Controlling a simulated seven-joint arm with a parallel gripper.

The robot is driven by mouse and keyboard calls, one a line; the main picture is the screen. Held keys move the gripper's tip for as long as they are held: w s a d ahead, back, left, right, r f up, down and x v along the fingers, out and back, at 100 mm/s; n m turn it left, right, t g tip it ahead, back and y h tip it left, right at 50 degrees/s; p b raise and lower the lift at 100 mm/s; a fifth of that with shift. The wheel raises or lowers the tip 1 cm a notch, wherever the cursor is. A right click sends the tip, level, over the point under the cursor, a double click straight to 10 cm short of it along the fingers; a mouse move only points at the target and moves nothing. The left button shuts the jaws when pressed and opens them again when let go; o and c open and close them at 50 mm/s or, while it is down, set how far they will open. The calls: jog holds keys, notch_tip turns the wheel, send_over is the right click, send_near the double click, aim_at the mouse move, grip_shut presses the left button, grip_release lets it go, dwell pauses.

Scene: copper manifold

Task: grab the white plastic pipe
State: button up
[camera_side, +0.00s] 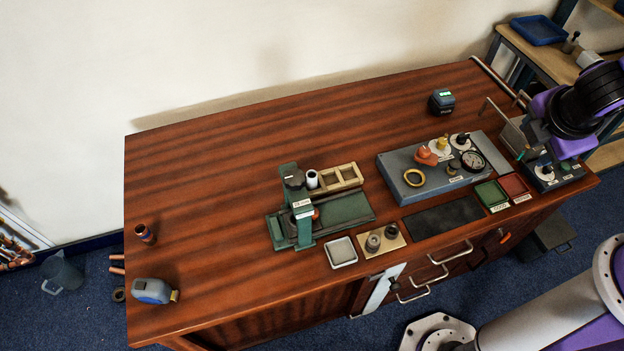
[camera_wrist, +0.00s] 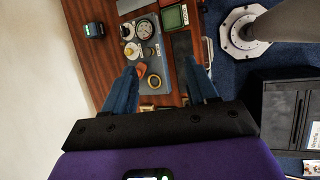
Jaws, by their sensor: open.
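A short white cylinder (camera_side: 312,179), which looks like the white plastic pipe, stands upright at the left end of a wooden compartment rack (camera_side: 346,174) in the side view. It is just right of the green press (camera_side: 297,215). I cannot make it out in the wrist view. My gripper (camera_wrist: 160,66) is open and empty, with its two blue fingers apart in the wrist view. In the side view my arm is at the far right, above the right end of the bench and well away from the white cylinder.
A grey gauge panel (camera_side: 398,181) with an orange part and a brass ring lies between the rack and my arm. Green (camera_side: 490,193) and red (camera_side: 513,184) trays sit right of it. A white tray (camera_side: 341,252) is in front. The left bench (camera_side: 200,210) is mostly clear.

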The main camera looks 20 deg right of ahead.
jog(key=w+a+f+n+t, duration=0.4)
jog(key=w+a+n+t, duration=0.1)
jog(key=w+a+n, duration=0.15)
jog(key=w+a+f+n+t, duration=0.4)
jog(key=w+a+n, duration=0.2)
jog(key=w, duration=0.1)
jog(key=n+y, duration=1)
jog(key=n, duration=0.1)
send_near(316, 178)
jog(key=x, duration=0.6)
jog(key=shift+w+a+r, duration=0.15)
jog(key=shift+w+a, duration=0.05)
jog(key=shift+a, duration=0.2)
jog(key=shift+d+f+x, duration=0.1)
jog(key=shift+f+x, duration=0.05)
jog(key=shift+x, duration=0.75)
jog(key=shift+d+f+x, duration=0.1)
jog(key=shift+d+x, duration=0.05)
jog(key=shift+x, duration=1.6)
